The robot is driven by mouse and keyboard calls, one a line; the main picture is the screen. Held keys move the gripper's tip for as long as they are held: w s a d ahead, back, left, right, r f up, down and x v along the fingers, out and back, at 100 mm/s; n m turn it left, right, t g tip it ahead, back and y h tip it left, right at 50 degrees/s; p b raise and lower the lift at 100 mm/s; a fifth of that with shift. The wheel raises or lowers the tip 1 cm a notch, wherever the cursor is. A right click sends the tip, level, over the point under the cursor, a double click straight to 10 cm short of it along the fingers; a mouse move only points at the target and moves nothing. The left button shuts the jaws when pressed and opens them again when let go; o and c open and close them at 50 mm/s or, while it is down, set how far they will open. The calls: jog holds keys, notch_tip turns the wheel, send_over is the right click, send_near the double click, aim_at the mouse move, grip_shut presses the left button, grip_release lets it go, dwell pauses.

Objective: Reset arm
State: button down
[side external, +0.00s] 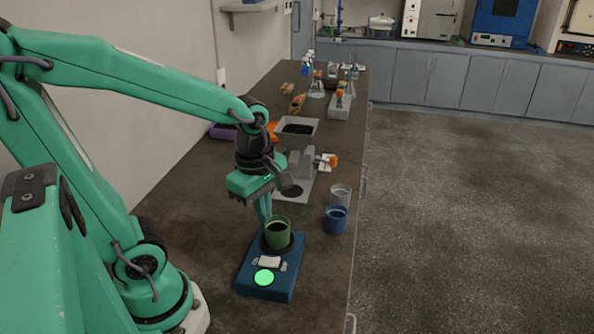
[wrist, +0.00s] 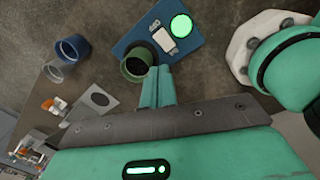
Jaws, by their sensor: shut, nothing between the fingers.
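My gripper (side external: 264,214) is shut and empty. Its fingertips are just above or beside the green cup; I cannot tell whether they touch it. The wrist view also shows my gripper (wrist: 157,82), with its closed fingers next to the cup's rim. The green cup (side external: 277,235) stands upright on the blue shaker base (side external: 262,283) and has dark contents. It shows in the wrist view too (wrist: 132,72). The base has a glowing green round button (side external: 264,277) and a small white panel.
A blue cup (side external: 336,222) and a grey cup (side external: 341,194) stand to the right near the bench edge. A grey device (side external: 300,165) and a white tray (side external: 298,127) with dark material lie behind. Glassware stands at the far end. The bench front right of the base is clear.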

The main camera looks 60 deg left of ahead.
notch_tip(320, 180, up, 8)
jog(key=s+m+t, duration=0.1)
jog(key=m+t, duration=0.3)
jog(key=m, duration=1.7)
jog(key=shift+s+d+m+t, duration=0.25)
jog(key=shift+d+m+t, duration=0.05)
jog(key=shift+m+t, duration=0.1)
